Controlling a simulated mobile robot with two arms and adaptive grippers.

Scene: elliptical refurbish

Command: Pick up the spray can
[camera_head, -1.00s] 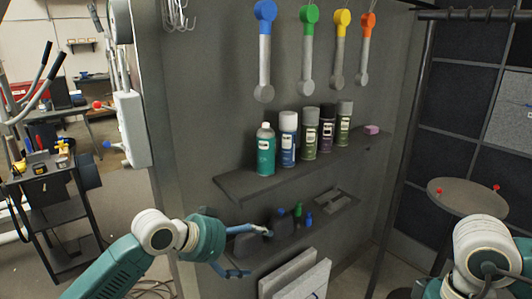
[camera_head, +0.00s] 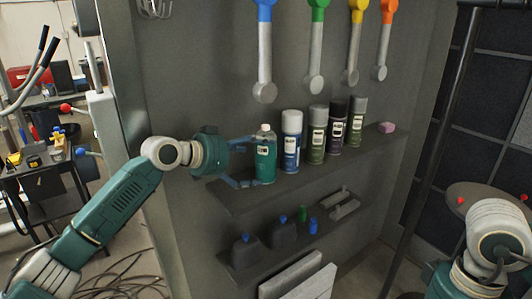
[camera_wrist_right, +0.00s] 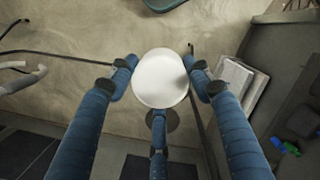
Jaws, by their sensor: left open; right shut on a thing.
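Several spray cans stand upright in a row on the upper shelf (camera_head: 328,167) in the head view: a teal one (camera_head: 266,160) at the left end, then a blue one (camera_head: 290,148), an olive one (camera_head: 316,140), a dark one (camera_head: 337,130) and a green one (camera_head: 357,124). My left gripper (camera_head: 257,164) is open at the teal can, its fingers at the can's left side and front; I cannot tell whether they touch it. In the right wrist view my right gripper (camera_wrist_right: 160,82) is shut on a smooth white rounded object (camera_wrist_right: 160,78).
Coloured wrenches (camera_head: 264,55) hang above the cans. A lower shelf (camera_head: 290,245) holds dark bottles and small green and blue items. A pink block (camera_head: 387,127) lies at the upper shelf's right end. A round table (camera_head: 485,197) stands at right.

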